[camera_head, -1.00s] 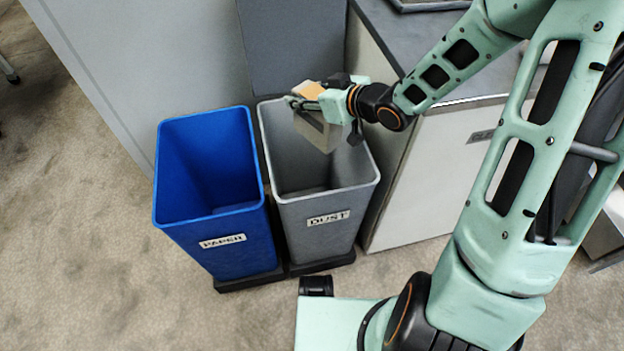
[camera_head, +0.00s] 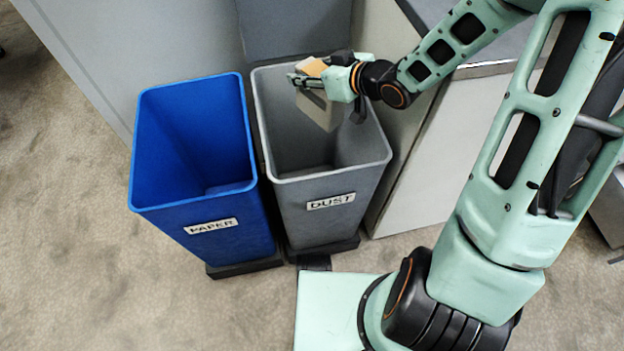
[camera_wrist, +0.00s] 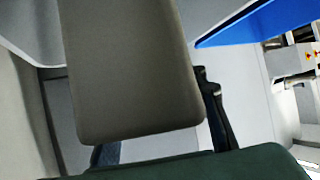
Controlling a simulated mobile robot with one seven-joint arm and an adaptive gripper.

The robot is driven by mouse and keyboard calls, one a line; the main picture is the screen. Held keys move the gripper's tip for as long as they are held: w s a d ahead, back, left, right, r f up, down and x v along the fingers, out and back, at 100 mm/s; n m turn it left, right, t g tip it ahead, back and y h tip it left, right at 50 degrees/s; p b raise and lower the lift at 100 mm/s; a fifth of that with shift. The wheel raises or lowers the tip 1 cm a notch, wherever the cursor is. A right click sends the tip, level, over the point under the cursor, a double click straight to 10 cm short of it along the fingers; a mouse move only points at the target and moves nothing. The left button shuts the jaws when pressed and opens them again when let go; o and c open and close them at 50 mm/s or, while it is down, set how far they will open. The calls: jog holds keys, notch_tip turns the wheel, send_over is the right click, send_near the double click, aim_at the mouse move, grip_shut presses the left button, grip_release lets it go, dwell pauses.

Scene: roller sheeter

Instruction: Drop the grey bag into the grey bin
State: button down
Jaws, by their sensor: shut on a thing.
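The grey bag (camera_head: 322,110) is a small boxy grey pouch with a tan top. My gripper (camera_head: 308,79) is shut on its upper part, and the bag hangs below the fingers. Bag and gripper are over the mouth of the grey bin (camera_head: 340,221), which is labelled DUST. In the head view the bag overlaps the bin's opening; how deep it sits cannot be told. In the wrist view the bag (camera_wrist: 135,75) fills the middle and hides much of what lies beyond. The visible part of the bin floor is dark and bare.
A blue bin (camera_head: 222,232) labelled PAPER stands close to the left of the grey bin. A light cabinet (camera_head: 440,150) with a dark top is on the right, and a grey panel wall (camera_head: 170,40) is behind. Carpet (camera_head: 80,240) lies clear at the left.

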jog(key=shift+w+f+b, duration=0.1)
jog(key=shift+f+b, duration=0.85)
jog(key=shift+f, duration=0.3)
jog(key=c, duration=1.4)
grip_release()
jog(key=shift+r, duration=0.1)
jog(key=shift+c, duration=0.2)
jog(key=o, duration=0.3)
jog(key=shift+o, duration=0.2)
jog(key=v, duration=1.2)
